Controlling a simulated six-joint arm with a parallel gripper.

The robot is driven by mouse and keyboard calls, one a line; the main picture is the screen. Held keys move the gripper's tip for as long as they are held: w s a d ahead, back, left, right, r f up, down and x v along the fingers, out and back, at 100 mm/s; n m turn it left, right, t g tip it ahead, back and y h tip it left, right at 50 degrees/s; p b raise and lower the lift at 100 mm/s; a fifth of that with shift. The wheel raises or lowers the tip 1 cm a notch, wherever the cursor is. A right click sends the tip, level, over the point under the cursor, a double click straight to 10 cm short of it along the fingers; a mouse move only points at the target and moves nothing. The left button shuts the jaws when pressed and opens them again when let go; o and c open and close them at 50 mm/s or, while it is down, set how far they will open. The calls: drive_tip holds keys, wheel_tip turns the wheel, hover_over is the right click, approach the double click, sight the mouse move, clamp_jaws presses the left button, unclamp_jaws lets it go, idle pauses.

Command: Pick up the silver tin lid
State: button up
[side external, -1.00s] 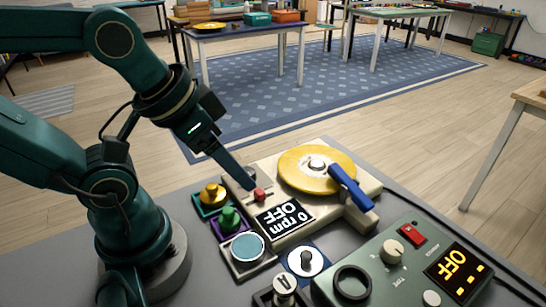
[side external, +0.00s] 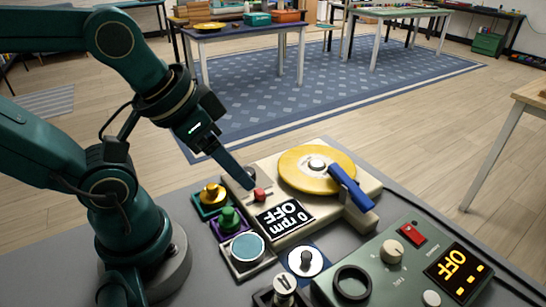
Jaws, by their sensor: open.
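My gripper (side external: 247,186) points down and to the right, its tip beside the red knob (side external: 260,195) on the cream turntable unit (side external: 300,233). Its fingers are seen edge-on; it is open, and I see nothing held. I cannot tell whether the tip touches the unit. No silver tin lid can be named for certain. A small silvery piece (side external: 284,284) sits in a dark holder at the bottom edge, partly cut off. A pale round disc with a dark knob (side external: 306,261) lies on a blue square just above it. Both are apart from my gripper.
A yellow platter (side external: 305,168) and a blue arm (side external: 351,186) top the turntable unit, whose display reads 0 rpm OFF. Yellow (side external: 212,194), green (side external: 229,219) and blue-topped (side external: 247,248) pieces sit in small trays. A green control box (side external: 400,268) with a black ring (side external: 352,283) stands right.

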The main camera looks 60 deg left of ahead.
drive_tip(key=m+g, duration=0.2)
drive_tip(key=g, duration=0.2)
hover_over(307, 254)
drive_tip(key=f, duration=0.9)
drive_tip(key=shift+s+a+f, duration=0.2)
drive_tip(key=shift+s+d+f, duration=0.15)
drive_tip(key=shift+s+f, duration=0.1)
drive_tip(key=shift+f, duration=0.35)
drive_tip(key=shift+w+f, duration=0.15)
drive_tip(key=shift+f, duration=0.95)
drive_tip(key=shift+w+f, duration=0.15)
drive_tip(key=shift+f, duration=0.95)
drive_tip(key=shift+c, duration=0.4)
